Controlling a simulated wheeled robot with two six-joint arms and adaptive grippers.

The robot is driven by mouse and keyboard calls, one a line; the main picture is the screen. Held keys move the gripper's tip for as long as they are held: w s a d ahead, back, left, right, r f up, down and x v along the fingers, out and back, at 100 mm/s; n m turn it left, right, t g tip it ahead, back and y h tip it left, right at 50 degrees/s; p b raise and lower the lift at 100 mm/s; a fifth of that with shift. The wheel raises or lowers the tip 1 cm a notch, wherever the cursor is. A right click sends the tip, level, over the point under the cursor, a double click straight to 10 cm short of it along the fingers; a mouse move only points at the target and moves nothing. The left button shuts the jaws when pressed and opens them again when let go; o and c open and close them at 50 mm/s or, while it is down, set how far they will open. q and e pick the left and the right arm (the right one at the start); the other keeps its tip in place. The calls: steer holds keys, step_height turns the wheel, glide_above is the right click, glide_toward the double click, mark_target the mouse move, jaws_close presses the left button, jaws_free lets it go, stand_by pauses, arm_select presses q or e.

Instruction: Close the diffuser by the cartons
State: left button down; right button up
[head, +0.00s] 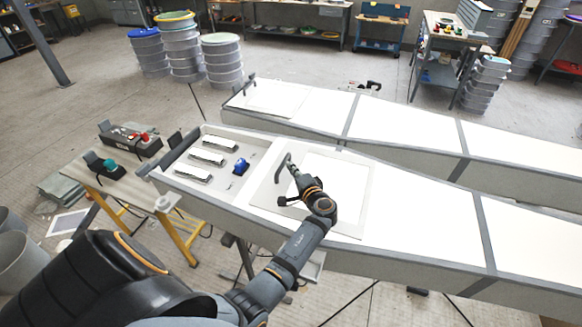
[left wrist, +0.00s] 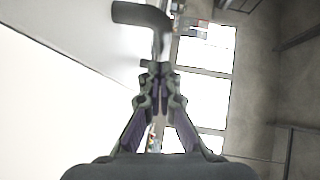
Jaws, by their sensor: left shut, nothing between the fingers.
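The front long light table (head: 420,205) has an open compartment at its left end. It shows several white lamp units (head: 207,157) and a blue item (head: 240,167). A pale framed diffuser panel (head: 350,178) lies just right of the opening. A curved dark handle (head: 281,168) stands at the panel's left edge. My left gripper (head: 292,168) is shut and empty, its tips close to that handle. In the left wrist view the handle (left wrist: 143,14) is just beyond the shut fingertips (left wrist: 156,68); I cannot tell whether they touch. My right gripper is not in view. I cannot pick out the cartons.
A second light table (head: 400,125) runs behind the front one, with its own pale panel (head: 275,98). A small stand (head: 125,180) with yellow legs is at the left. Stacked drums (head: 182,55) and workbenches (head: 300,17) stand farther back on open floor.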

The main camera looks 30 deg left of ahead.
arm_select(q)
steer(key=shift+d, duration=0.1)
steer(key=shift+a, duration=0.2)
steer(key=s+a, duration=0.1)
steer(key=a, duration=0.5)
steer(key=s+a, duration=0.2)
steer(key=a, duration=0.5)
steer(key=s+a, duration=0.2)
steer(key=a, duration=0.5)
steer(key=shift+a, duration=0.1)
steer(key=s+a+b, duration=0.1)
steer(key=a, duration=0.5)
steer(key=s+a+b, duration=0.1)
steer(key=s+a, duration=0.1)
steer(key=a, duration=0.4)
steer(key=s+a+b, duration=0.1)
steer(key=a+b, duration=0.1)
steer(key=a, duration=0.4)
steer(key=shift+s+a, duration=0.15)
steer(key=shift+s, duration=0.05)
steer(key=shift+a, duration=0.25)
steer(key=shift+s+a+r, duration=0.1)
steer(key=shift+r, duration=0.05)
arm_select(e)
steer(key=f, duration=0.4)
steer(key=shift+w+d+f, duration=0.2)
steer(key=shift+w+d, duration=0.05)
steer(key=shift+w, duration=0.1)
